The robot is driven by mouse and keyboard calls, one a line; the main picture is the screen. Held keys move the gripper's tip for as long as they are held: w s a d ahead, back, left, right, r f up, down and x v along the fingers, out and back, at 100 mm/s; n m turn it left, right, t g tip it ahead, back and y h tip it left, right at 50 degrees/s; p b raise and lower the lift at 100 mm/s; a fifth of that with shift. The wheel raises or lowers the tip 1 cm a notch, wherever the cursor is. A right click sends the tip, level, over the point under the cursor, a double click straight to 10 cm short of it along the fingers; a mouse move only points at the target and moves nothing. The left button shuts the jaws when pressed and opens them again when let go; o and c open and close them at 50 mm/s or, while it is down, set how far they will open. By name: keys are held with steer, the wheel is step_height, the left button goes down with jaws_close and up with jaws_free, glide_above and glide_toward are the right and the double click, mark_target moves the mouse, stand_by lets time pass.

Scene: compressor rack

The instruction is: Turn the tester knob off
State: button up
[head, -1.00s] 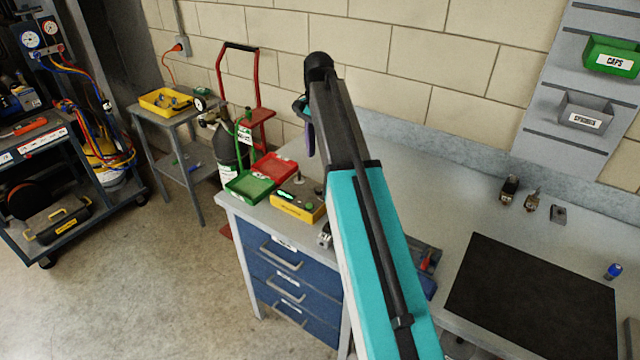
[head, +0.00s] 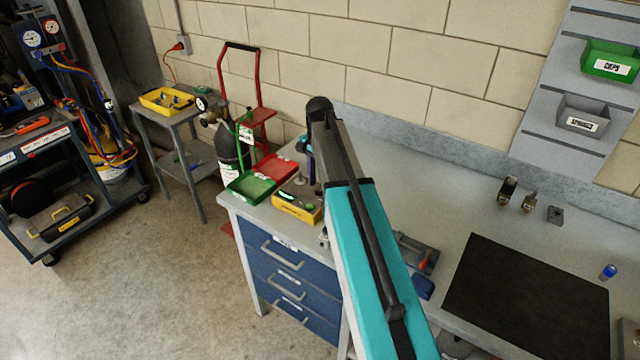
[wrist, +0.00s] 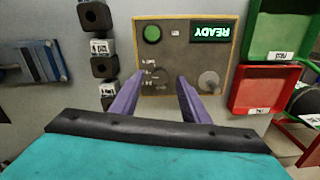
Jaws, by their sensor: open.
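The tester is a yellow box (head: 298,207) on the bench top, with a dark face in the head view. The wrist view looks down on its face (wrist: 182,52), which has a lit READY display (wrist: 213,27), a green button (wrist: 152,33) and a round grey fitting (wrist: 208,80). Small markings (wrist: 150,74) lie between my fingertips; the knob itself is not clear there. My gripper (wrist: 158,80) is open, its purple fingers over the lower part of the tester's face. In the head view my arm hides most of the gripper.
A red bin (head: 275,167) and a green bin (head: 250,187) stand beside the tester; they also show in the wrist view. Several dark blocks (wrist: 97,16) line the tester's other side, with a blue-grey fixture (wrist: 32,63) beyond. A black mat (head: 530,295) lies farther right on the bench.

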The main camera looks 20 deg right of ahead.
steer(key=shift+f, duration=0.75)
steer(key=c, duration=1.1)
steer(key=shift+o, duration=0.2)
